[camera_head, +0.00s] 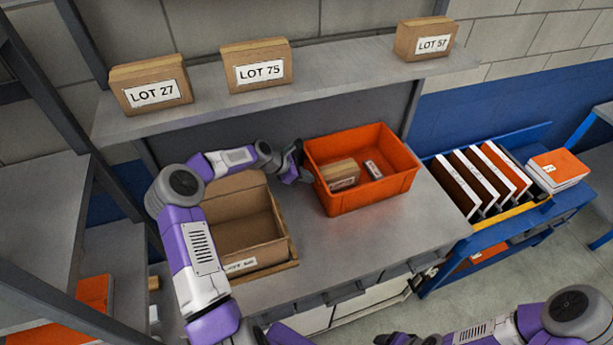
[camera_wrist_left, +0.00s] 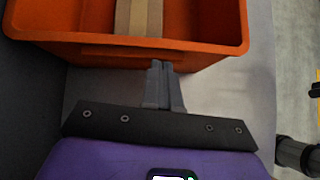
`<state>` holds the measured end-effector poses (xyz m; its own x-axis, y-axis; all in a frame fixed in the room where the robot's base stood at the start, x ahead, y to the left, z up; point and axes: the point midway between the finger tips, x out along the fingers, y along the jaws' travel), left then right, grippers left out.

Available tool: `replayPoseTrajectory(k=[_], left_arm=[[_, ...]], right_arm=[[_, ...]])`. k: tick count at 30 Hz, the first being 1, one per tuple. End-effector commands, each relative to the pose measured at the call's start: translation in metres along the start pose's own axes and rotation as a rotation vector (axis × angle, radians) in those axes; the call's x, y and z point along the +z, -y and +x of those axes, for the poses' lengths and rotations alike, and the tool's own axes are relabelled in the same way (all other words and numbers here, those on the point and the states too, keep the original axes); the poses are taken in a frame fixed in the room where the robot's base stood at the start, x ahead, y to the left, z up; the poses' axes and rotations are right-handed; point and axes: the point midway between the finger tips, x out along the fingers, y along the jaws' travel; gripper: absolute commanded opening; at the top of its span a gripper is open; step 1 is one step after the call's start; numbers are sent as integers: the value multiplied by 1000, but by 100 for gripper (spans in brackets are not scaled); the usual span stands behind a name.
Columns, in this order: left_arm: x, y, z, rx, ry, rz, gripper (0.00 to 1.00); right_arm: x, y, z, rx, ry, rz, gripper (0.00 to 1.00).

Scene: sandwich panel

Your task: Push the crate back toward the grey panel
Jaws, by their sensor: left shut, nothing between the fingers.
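The orange crate (camera_head: 372,195) stands on the grey workbench, right of its middle, with a cardboard box (camera_head: 342,174) and a small labelled item (camera_head: 373,169) inside. The grey panel (camera_head: 240,128) rises along the back of the bench, behind the crate. My left gripper (camera_head: 303,172) is shut and empty, low at the crate's left side. In the left wrist view its closed fingers (camera_wrist_left: 161,66) point at the orange wall (camera_wrist_left: 100,52) and overlap its lower edge; I cannot tell whether they touch. My right gripper (camera_head: 398,339) is at the bottom edge, partly cut off.
An open cardboard box (camera_head: 236,240) stands left on the bench, under my left arm. A shelf (camera_head: 340,72) above the panel holds boxes marked LOT 27, LOT 75 and LOT 57. A blue rack (camera_head: 480,222) with binders stands right. The bench front right of the cardboard box is clear.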

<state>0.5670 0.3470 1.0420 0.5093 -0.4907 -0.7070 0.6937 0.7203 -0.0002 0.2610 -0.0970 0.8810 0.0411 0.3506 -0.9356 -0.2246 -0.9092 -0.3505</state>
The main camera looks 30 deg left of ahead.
Motion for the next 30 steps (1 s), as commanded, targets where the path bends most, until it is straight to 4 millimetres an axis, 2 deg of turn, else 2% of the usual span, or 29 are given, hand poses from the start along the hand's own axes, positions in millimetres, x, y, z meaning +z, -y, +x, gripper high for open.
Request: replayPoseTrajectory(k=[7, 15, 29, 30], left_arm=[[3, 0, 3, 0, -1, 2, 0], [17, 0, 16, 1, 0, 1, 0], [13, -1, 10, -1, -1, 5, 0], [20, -2, 5, 1, 0, 10, 0]], right_arm=[[0, 0, 0, 0, 0, 0, 67], [0, 0, 0, 0, 0, 0, 67], [0, 1, -3, 0, 0, 0, 67], [0, 0, -1, 0, 0, 0, 67]])
